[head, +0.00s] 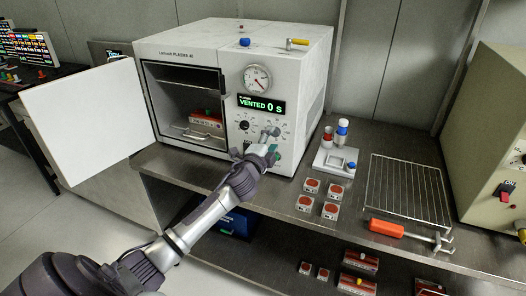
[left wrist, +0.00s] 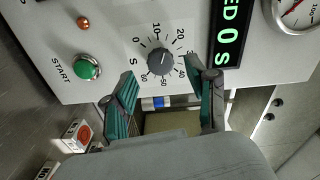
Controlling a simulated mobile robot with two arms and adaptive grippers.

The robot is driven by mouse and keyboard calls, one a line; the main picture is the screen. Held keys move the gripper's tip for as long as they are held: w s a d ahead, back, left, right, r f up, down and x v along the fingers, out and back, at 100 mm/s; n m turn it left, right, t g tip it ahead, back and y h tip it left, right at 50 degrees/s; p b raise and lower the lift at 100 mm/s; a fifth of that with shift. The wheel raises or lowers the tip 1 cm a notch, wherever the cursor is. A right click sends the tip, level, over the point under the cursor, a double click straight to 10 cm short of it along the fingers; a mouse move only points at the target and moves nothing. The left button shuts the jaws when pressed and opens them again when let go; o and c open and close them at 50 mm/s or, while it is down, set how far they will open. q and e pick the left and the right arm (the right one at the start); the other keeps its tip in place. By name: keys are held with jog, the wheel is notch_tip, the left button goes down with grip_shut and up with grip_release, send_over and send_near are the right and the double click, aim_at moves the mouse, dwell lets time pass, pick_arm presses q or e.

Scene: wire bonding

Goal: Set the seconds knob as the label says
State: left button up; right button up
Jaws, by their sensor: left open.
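The seconds knob (left wrist: 161,61) is dark grey and round, on the pale front panel, with a ring of numbers and an "S" beside it. Its pointer is too small to read surely. My left gripper (left wrist: 163,93) is open, its green-padded fingers apart on either side of the knob's line and short of it. In the head view my left gripper (head: 268,146) covers the panel's lower right. The plasma machine (head: 310,75) has a display (head: 261,105) reading "VENTED 0 s". I cannot make out a label giving a time. My right gripper is not in view.
The machine's door (head: 85,122) stands open at left; a red-topped part (head: 206,118) is inside. The green START button (left wrist: 88,68) is close to the fingers. Several small red-topped blocks (head: 312,185), a white stand (head: 335,160) and a wire rack (head: 405,190) are on the bench.

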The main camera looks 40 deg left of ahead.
pick_arm(q)
jog(key=v, duration=0.9)
jog(key=shift+s, duration=0.3)
